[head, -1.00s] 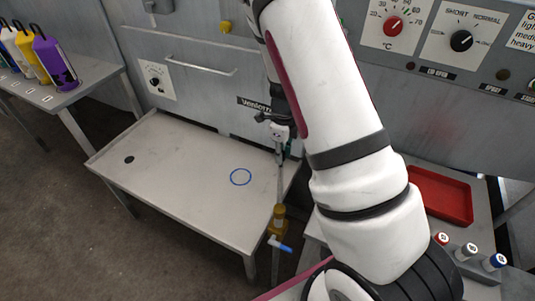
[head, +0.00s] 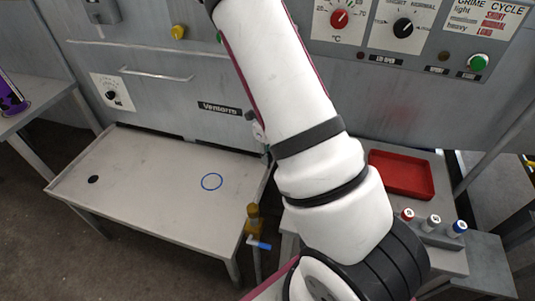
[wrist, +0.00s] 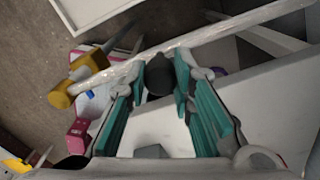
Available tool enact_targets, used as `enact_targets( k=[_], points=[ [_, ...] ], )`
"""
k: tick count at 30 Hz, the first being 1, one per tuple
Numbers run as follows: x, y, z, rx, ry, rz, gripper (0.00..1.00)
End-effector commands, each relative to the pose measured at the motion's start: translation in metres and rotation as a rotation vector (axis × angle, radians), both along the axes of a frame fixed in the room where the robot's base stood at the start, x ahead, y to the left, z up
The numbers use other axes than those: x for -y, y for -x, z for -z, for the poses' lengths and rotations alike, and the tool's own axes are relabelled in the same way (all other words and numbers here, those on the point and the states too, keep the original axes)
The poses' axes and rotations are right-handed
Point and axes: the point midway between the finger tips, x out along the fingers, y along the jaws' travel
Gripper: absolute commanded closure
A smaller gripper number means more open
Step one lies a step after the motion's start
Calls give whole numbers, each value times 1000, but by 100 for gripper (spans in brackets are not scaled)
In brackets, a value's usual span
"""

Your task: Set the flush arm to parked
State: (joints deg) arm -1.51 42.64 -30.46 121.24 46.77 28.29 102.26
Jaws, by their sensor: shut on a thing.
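The flush arm shows in the wrist view as a pale pipe (wrist: 205,36) running across the picture, with a brass-coloured fitting (wrist: 85,73) at its left. A dark knob (wrist: 160,75) lies at the pipe, between the teal pads of my gripper (wrist: 157,92). The gripper is shut on it. In the head view, the brass valve (head: 253,218) with a blue lever (head: 264,246) stands at the worktop's right edge. My gripper is mostly hidden there behind my arm; only a small pale part shows. The pipe is largely hidden too.
A red tray (head: 400,174) and several capped vials (head: 433,221) are on the right. The machine panel (head: 180,100) stands close behind.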

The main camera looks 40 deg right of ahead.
Motion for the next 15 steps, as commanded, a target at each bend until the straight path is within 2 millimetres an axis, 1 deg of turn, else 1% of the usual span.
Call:
enact_targets(
  k=[1, 6, 7, 8, 9, 15],
  points=[
    [4, 2, 0, -1, 5, 6, 100],
    [4, 3, 0, -3, 7, 7, 100],
    [4, 3, 0, -3, 7, 7, 73],
    [4, 3, 0, -3, 6, 7, 67],
    [4, 3, 0, -3, 6, 6, 57],
    [3, 2, 0, -2, 4, 4, 57]
  ],
)
